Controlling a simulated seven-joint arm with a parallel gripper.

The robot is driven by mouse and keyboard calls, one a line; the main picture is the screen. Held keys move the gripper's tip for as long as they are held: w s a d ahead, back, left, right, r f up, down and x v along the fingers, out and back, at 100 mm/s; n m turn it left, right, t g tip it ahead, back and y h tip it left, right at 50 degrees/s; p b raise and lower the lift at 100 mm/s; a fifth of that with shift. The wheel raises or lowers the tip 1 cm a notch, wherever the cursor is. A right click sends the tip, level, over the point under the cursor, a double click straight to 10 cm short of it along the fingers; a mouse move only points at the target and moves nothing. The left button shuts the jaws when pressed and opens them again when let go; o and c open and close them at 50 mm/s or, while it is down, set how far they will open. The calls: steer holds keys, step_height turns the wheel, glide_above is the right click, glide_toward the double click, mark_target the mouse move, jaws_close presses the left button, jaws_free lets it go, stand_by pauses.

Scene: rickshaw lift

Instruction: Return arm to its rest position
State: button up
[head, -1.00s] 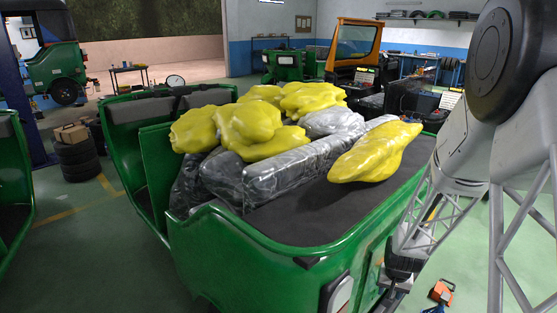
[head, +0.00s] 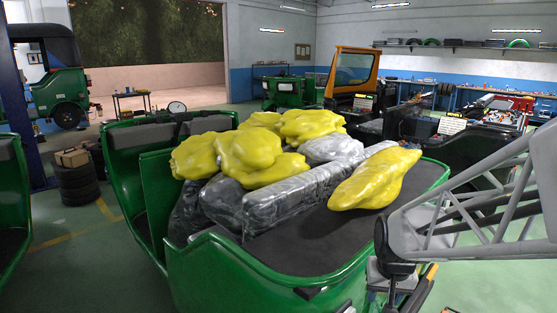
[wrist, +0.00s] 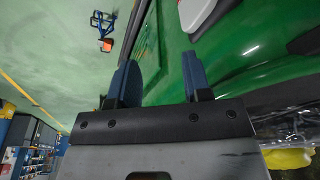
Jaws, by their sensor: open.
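My gripper (wrist: 160,78) is open and empty in the wrist view, its two blue-tipped fingers apart beside the green rickshaw body. In the head view my arm reaches in from the right edge, and its dark end hangs low beside the rickshaw's right side; the fingertips are hard to make out there. The green rickshaw (head: 215,275) stands in the middle, with several yellow bundles (head: 375,180) and grey wrapped bundles (head: 290,195) on its dark bed. One yellow bundle lies alone toward the bed's right side.
Another green vehicle (head: 8,200) stands at the left edge. Stacked tyres (head: 78,185) and a box (head: 72,157) are behind it. An orange-framed vehicle (head: 352,70) and dark machinery are at the back right. An orange-and-blue item (wrist: 104,28) lies on the green floor.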

steer(key=s+a+r+n, duration=0.1)
steer(key=s+a+r, duration=0.1)
steer(key=s+r, duration=0.3)
steer(key=s+a+r, duration=0.3)
steer(key=s+r, duration=0.1)
steer(key=s, duration=0.7)
steer(key=shift+r+n+t, duration=0.3)
steer(key=shift+r+n, duration=0.1)
